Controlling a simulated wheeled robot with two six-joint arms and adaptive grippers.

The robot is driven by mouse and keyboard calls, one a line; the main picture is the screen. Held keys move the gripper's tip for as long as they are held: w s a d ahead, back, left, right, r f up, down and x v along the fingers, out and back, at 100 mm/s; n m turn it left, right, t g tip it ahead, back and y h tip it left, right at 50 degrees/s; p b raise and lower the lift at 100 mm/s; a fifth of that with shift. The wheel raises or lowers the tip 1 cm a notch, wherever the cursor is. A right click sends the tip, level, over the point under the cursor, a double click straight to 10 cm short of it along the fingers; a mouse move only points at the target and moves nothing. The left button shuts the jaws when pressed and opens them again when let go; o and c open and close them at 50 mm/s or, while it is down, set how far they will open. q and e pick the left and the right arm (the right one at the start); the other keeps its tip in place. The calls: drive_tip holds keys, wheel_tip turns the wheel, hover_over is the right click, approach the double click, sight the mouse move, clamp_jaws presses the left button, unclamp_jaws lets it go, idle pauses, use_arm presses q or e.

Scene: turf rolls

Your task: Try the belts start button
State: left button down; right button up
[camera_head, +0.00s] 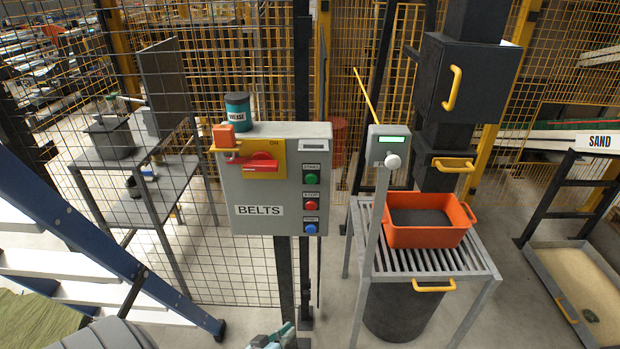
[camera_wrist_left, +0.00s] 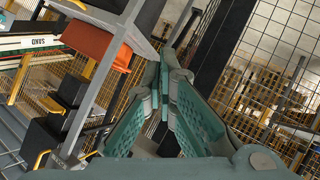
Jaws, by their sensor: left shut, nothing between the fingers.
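A grey control box labelled BELTS (camera_head: 270,190) stands on a dark post. On its right side are a green button (camera_head: 311,179) under a label that seems to read START, a red button (camera_head: 311,205) and a blue button (camera_head: 310,229). A red rotary handle (camera_head: 255,163) lies across a yellow plate marked ON. My left gripper (camera_head: 278,338) shows only in part at the bottom edge, below the box and apart from it. In the left wrist view its teal fingers (camera_wrist_left: 166,70) are shut and empty. My right gripper is not in view.
Mesh fencing is behind. A blue ladder (camera_head: 90,235) is left.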

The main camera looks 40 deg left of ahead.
sight(311, 179)
use_arm(q)
drive_tip(key=w+r+n+t+h+p, duration=0.1)
drive_tip(key=w+r+n+t, duration=0.2)
drive_tip(key=r, duration=1.5)
drive_tip(key=w+d+r+n+t+h+p, duration=0.1)
drive_tip(key=w+r+t, duration=0.4)
drive_tip(key=r, duration=1.3)
drive_tip(key=shift+w+n+t+h+p, duration=0.35)
drive_tip(key=shift+n+t+p, duration=0.45)
drive_tip(key=shift+n+t, duration=0.35)
drive_tip(key=shift+w+f, duration=0.1)
drive_tip(key=w+a+b, duration=0.1)
drive_tip(key=w+b, duration=0.1)
drive_tip(key=w+a+b, duration=0.1)
drive_tip(key=w+a, duration=0.1)
drive_tip(key=w+a+b, duration=0.2)
drive_tip(key=w, duration=0.1)
drive_tip(key=shift+a+b, duration=0.1)
drive_tip(key=shift+b, duration=0.25)
drive_tip(key=shift+s, duration=0.1)
